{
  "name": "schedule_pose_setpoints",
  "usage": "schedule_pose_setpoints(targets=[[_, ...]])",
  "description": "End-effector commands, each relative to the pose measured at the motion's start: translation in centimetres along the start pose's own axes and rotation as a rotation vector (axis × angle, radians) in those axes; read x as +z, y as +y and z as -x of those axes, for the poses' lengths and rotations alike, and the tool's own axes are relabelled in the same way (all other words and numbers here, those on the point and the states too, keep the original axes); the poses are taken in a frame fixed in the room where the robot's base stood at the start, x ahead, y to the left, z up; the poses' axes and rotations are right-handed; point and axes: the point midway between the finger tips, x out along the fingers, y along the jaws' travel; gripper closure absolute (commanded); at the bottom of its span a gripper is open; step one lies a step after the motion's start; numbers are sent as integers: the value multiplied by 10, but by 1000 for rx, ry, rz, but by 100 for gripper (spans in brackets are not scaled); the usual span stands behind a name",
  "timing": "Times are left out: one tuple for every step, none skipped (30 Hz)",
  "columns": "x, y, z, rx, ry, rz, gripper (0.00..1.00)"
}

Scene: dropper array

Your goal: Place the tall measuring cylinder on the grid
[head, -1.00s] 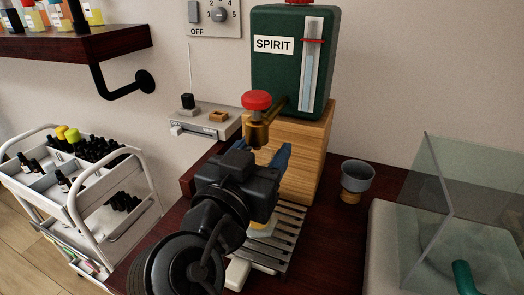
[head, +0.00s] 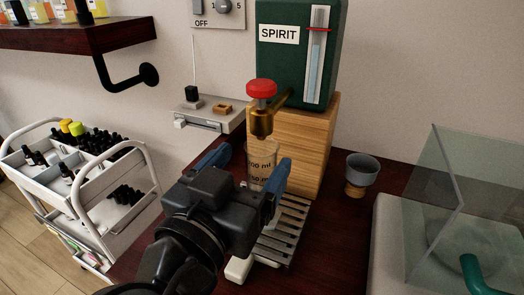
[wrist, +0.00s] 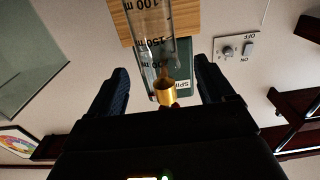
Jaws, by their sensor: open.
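The tall measuring cylinder (head: 262,160) is clear with dark ml marks and stands upright under the brass tap (head: 261,122). Its lower part is hidden behind my gripper, but it appears to stand on the slatted metal grid (head: 287,232). In the wrist view the cylinder (wrist: 152,22) shows upside down, beyond the fingertips, with the tap's brass end near it. My gripper (head: 244,168) is open, its blue fingers spread to either side in front of the cylinder. The same fingers show wide apart in the wrist view (wrist: 160,74), with nothing gripped between them.
The green SPIRIT tank (head: 290,70) sits on a wooden block (head: 305,145) behind the grid. A grey cup on a wooden foot (head: 361,172) stands to the right, near a glass-shielded unit (head: 440,210). A white trolley with bottles (head: 90,225) is at left.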

Motion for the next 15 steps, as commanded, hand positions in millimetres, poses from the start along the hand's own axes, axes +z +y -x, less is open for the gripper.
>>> schedule_pose_setpoints(targets=[[2, -1, 11, -3, 1, -1, 18], [2, -1, 17, -3, 1, -1, 18], [2, -1, 24, -3, 1, 0, 18], [2, 0, 29, -3, 0, 0, 18], [2, 0, 34, -3, 0, -1, 18], [1, 0, 39, -1, 1, -1, 18], [1, 0, 43, 0, 0, -1, 18], [1, 0, 46, -1, 0, -1, 18], [1, 0, 50, -1, 0, -1, 18], [1, 0, 53, -1, 0, -1, 18], [1, 0, 54, 0, 0, -1, 18], [0, 0, 56, 1, 0, 0, 18], [0, 0, 57, 1, 0, 0, 18], [0, 0, 58, 1, 0, 0, 18], [0, 0, 59, 1, 0, 0, 18]])
